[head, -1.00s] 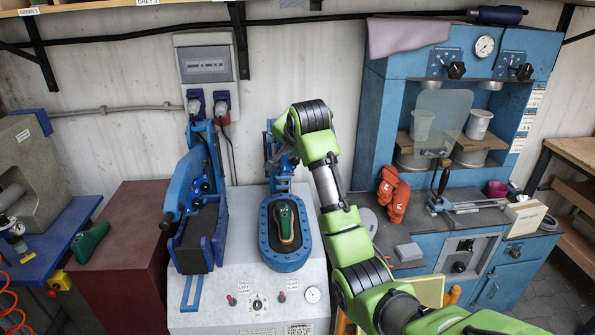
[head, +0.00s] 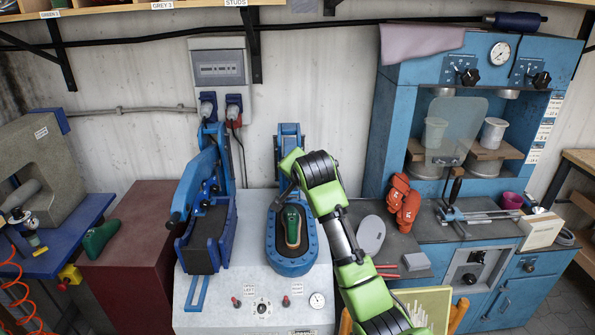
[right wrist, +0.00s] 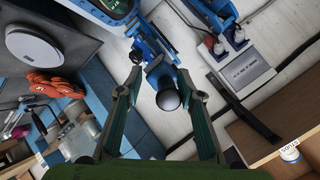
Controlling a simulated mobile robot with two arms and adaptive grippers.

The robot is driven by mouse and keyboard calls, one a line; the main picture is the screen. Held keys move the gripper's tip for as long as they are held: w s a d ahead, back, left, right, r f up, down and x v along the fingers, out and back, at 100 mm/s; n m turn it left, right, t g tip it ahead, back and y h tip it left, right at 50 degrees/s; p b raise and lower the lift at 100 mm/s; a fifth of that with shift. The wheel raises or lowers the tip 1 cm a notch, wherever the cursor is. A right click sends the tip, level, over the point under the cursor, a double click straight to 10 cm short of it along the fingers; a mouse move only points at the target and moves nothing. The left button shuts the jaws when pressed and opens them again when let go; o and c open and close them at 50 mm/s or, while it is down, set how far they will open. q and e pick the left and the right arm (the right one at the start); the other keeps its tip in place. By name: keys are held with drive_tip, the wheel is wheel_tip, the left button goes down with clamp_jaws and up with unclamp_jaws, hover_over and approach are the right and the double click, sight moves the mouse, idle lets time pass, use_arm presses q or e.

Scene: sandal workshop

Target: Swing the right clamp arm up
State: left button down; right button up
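The right press station has a blue oval pad (head: 292,262) with a green sandal-shaped last (head: 292,226) on it. Its blue right clamp arm (head: 289,137) stands behind the pad, largely covered by my right arm. In the right wrist view, the clamp's blue metalwork (right wrist: 150,45) ends in a dark round knob (right wrist: 168,98). My right gripper (right wrist: 160,74) is open, its two fingers on either side of the knob; I cannot tell whether they touch it. My left gripper is not in view.
The left station's blue clamp (head: 197,180) stands close by on the left. Plugs and a grey box (head: 218,68) are on the wall behind.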

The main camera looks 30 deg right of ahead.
drive_tip(key=shift+v, duration=1.05)
drive_tip(key=v, duration=1.3)
drive_tip(key=shift+r, duration=0.3)
